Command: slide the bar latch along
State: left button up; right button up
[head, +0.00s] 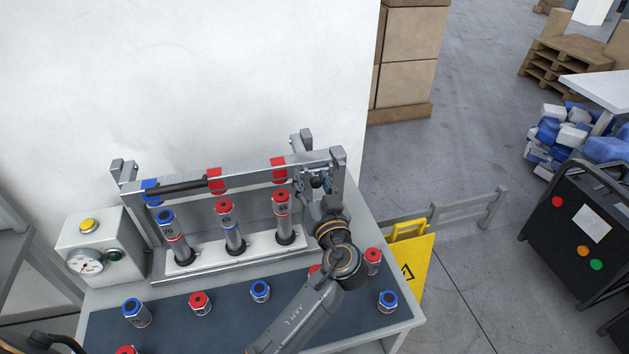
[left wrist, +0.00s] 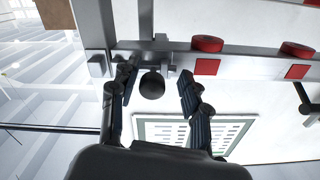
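A grey metal rail (head: 240,172) spans the test rack, with blue and red square marks on it. A dark round knob (left wrist: 152,85) sits at the rail near its end in the left wrist view; I take it as the latch's handle. My left gripper (head: 318,184) is at the rail's right end in the head view. In the left wrist view the left gripper (left wrist: 157,88) is open, one finger on each side of the knob; I cannot tell whether either touches it. A dark rod (head: 182,187) lies along the rail's left part.
Three capped cylinders (head: 229,228) stand on a white base under the rail. Several loose red- and blue-capped parts lie on the dark mat (head: 235,322). A box with a gauge (head: 85,262) stands at left. A white wall is behind; a yellow sign (head: 413,262) is at right.

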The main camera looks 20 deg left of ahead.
pick_arm(q)
jog(key=shift+s+d, duration=0.15)
jog(key=shift+d, duration=0.15)
jog(key=v, duration=1.1)
jog(key=shift+s, duration=0.25)
